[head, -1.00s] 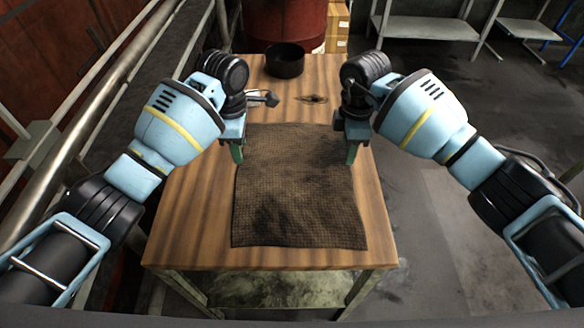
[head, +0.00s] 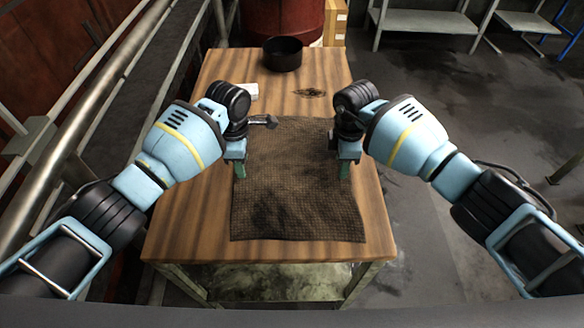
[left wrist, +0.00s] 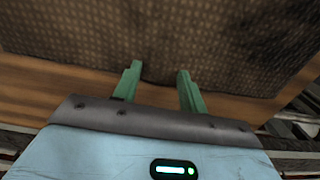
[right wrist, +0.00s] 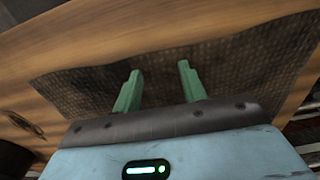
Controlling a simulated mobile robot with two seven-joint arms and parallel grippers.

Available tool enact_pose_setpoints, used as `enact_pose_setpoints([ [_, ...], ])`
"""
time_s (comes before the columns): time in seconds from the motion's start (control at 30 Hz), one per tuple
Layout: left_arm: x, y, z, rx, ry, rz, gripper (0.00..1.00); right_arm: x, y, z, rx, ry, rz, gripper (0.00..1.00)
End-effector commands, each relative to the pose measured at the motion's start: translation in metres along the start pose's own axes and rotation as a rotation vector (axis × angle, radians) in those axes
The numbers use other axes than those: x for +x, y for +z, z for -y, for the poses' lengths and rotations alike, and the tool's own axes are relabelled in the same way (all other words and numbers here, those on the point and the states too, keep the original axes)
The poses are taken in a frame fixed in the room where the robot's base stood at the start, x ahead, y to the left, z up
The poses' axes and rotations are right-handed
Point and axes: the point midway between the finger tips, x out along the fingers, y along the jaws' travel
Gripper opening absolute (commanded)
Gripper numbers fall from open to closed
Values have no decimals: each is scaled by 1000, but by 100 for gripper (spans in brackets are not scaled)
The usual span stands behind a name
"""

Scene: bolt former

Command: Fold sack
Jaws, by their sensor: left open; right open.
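The sack (head: 297,195) is a dark brown woven cloth lying flat and unfolded on the wooden table, with darker stains. My left gripper (head: 239,171) is open and empty at the sack's left edge in the head view. In the left wrist view the green fingers (left wrist: 158,78) point at the sack's edge (left wrist: 200,40), with bare wood beside it. My right gripper (head: 345,171) is open and empty over the sack's right edge. In the right wrist view its fingers (right wrist: 158,78) are apart over the sack (right wrist: 220,65). Whether the fingertips touch the cloth I cannot tell.
A black round pot (head: 283,54) stands at the table's far end. A dark burn mark (head: 310,92) and a small white item (head: 251,90) lie behind the sack. A dark tool (head: 263,121) is partly hidden by my left gripper. Bare table (head: 185,225) is free left of the sack.

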Motion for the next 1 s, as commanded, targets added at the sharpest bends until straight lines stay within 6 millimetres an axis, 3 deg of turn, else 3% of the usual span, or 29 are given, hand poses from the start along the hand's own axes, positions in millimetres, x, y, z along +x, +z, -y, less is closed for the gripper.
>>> enact_pose_setpoints([
  [0.23,6,0,1,0,-7,0,42,6,0,1,0,-6,0,42],
  [0.87,6,0,2,0,-7,-1,1,6,1,2,1,-9,2,1],
  [1.0,6,0,2,0,-8,-1,0,7,1,2,1,-9,2,0],
])
